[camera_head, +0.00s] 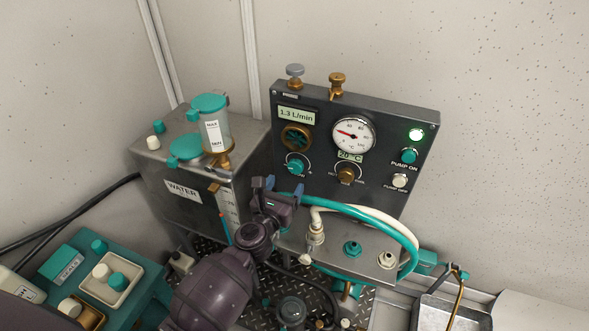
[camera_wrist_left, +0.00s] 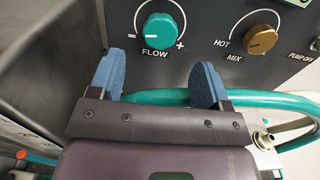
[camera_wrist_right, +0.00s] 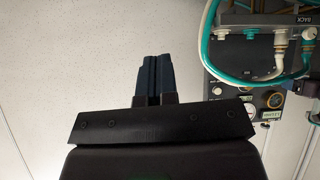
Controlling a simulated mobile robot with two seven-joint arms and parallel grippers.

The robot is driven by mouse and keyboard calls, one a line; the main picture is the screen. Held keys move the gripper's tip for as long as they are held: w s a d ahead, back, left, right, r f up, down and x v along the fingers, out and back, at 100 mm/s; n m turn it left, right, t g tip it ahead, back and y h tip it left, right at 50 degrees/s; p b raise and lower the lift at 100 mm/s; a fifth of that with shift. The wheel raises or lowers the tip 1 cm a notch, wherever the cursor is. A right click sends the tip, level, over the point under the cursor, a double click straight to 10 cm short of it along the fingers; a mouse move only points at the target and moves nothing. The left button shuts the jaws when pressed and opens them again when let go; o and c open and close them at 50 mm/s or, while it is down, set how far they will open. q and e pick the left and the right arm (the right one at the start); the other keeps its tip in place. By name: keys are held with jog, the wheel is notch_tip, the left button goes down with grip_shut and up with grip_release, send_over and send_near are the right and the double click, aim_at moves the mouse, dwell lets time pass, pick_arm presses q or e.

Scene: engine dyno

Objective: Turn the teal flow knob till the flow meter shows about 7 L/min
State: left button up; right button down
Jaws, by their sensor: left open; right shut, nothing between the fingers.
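The teal flow knob (camera_head: 295,168) is on the dark panel, below the flow meter (camera_head: 296,115), which reads 1.3 L/min. The knob shows large in the left wrist view (camera_wrist_left: 160,31), with FLOW below it and minus and plus marks at its sides. My left gripper (camera_head: 284,187) is open, just below the knob. In the left wrist view its blue fingers (camera_wrist_left: 160,70) stand apart, with the knob ahead of the gap and not between them. My right gripper (camera_wrist_right: 153,62) is shut and empty, seen only in the right wrist view, away from the panel.
A brown mix knob (camera_head: 346,174) sits right of the flow knob, under a round gauge (camera_head: 353,134). A teal hose (camera_head: 375,219) arcs below the panel, close to my left fingers. A water tank (camera_head: 155,163) stands left.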

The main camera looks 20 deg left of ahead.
aim_at(295, 170)
pick_arm(q)
jog(key=w, duration=0.5)
jog(key=shift+d+f+b, duration=0.1)
jog(key=shift+b, duration=0.2)
jog(key=shift+w, duration=0.95)
jog(key=shift+c, duration=0.2)
jog(key=c, duration=0.9)
